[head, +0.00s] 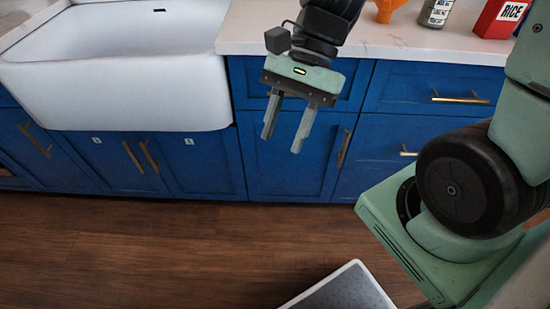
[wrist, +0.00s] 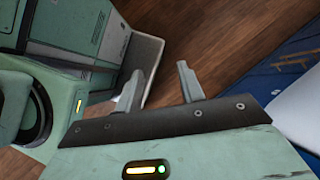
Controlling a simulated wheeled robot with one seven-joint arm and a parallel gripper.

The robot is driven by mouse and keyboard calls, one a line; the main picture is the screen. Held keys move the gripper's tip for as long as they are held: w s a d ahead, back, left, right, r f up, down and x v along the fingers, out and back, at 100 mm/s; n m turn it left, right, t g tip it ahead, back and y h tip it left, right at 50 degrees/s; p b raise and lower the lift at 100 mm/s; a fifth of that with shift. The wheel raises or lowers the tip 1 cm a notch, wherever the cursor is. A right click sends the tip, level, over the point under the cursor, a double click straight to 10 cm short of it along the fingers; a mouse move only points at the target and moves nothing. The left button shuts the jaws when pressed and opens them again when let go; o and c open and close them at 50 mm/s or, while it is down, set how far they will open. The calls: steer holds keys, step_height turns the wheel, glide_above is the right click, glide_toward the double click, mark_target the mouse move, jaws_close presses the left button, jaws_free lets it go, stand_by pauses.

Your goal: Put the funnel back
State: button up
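An orange object (head: 386,8), which may be the funnel, stands on the counter at the top edge of the head view. Only its lower part shows, so I cannot tell for sure. My gripper (head: 282,145) hangs in front of the blue cabinets, below the counter's front edge and to the left of the orange object. Its two fingers point down and are apart, with nothing between them. The wrist view also shows my gripper (wrist: 159,74) open and empty over the wooden floor. The orange object does not show in the wrist view.
A white sink (head: 130,85) is at the left. On the pale counter (head: 400,42) stand a labelled jar (head: 436,12) and a red rice box (head: 497,18), right of the orange object. Blue cabinets (head: 285,155) have protruding brass handles. A grey, white-rimmed panel (head: 345,290) is low in front.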

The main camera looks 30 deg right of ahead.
steer(key=s+a+n+t+h, duration=0.3)
steer(key=s+a+n+h, duration=0.2)
steer(key=n, duration=1.4)
steer(key=shift+s+n, duration=0.2)
steer(key=shift+n, duration=0.1)
steer(key=shift+r, duration=0.1)
